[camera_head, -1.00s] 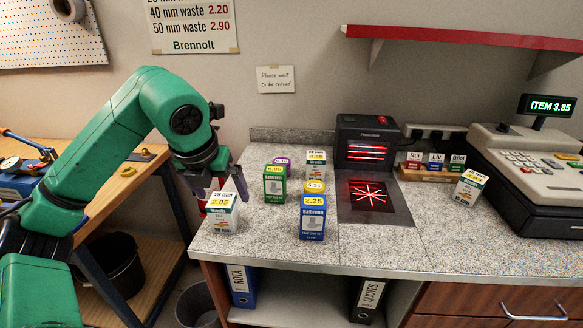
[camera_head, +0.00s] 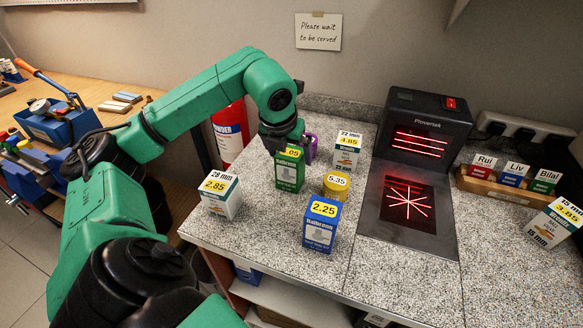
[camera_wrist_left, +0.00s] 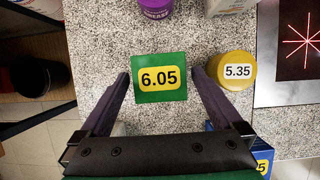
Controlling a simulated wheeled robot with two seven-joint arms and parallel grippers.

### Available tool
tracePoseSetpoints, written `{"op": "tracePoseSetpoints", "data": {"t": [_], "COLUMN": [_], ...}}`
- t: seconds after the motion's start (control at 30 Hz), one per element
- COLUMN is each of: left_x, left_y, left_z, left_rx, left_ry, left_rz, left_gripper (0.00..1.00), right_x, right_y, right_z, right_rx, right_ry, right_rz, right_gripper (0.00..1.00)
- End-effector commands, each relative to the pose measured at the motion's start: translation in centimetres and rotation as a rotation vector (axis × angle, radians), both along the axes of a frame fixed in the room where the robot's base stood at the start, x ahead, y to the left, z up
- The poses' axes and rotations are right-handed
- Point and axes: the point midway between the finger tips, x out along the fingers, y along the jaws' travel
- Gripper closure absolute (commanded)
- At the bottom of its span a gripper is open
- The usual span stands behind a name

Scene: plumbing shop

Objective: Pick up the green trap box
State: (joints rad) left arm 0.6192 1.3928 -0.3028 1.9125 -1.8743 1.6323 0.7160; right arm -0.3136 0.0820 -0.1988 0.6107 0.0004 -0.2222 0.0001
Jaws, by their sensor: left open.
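The green trap box (camera_head: 289,172) stands upright on the grey speckled counter, its top partly covered by my gripper in the head view. In the left wrist view its green top (camera_wrist_left: 160,77) shows a yellow 6.05 label. My left gripper (camera_head: 284,146) is above the box, pointing down. In the left wrist view the open gripper's fingers (camera_wrist_left: 159,85) lie on the left and right sides of the box, with gaps on both sides. My right gripper is not in view.
A yellow 5.35 tub (camera_head: 336,184) stands close right of the box, near the right finger. A blue 2.25 box (camera_head: 320,229) is in front, a white 28 mm box (camera_head: 221,201) left, a purple tub (camera_head: 311,149) and a white 22 mm box (camera_head: 346,152) behind. The scanner (camera_head: 428,131) is right.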

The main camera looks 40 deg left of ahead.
Motion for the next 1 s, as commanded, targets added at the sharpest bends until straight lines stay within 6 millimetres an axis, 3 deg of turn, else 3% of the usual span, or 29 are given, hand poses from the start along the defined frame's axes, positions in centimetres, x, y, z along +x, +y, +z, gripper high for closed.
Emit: {"op": "tracePoseSetpoints", "data": {"t": [0.2,0.3,0.47,0.5,0.73,1.0], "left_x": [1.4,1.8,1.9,1.9,1.9,1.9], "left_y": [0.6,0.7,0.7,0.7,0.7,0.7], "left_z": [-3.3,-4.4,-4.6,-4.6,-4.6,-4.3], "left_rx": [-0.003,-0.001,0.001,0.001,0.0,-0.001], "left_ry": [0.003,0.002,0.0,0.0,0.0,-0.002], "left_rz": [0.001,0.001,0.0,0.0,0.0,0.001], "left_gripper": [0.0,0.0,0.0,0.04,0.92,0.92], "right_x": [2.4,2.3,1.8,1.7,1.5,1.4], "right_y": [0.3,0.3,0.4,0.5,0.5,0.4], "right_z": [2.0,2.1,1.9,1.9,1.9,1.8], "right_rx": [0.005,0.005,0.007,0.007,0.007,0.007], "right_ry": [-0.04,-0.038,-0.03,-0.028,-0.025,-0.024], "right_rz": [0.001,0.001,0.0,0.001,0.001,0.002], "right_gripper": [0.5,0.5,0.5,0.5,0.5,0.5]}}
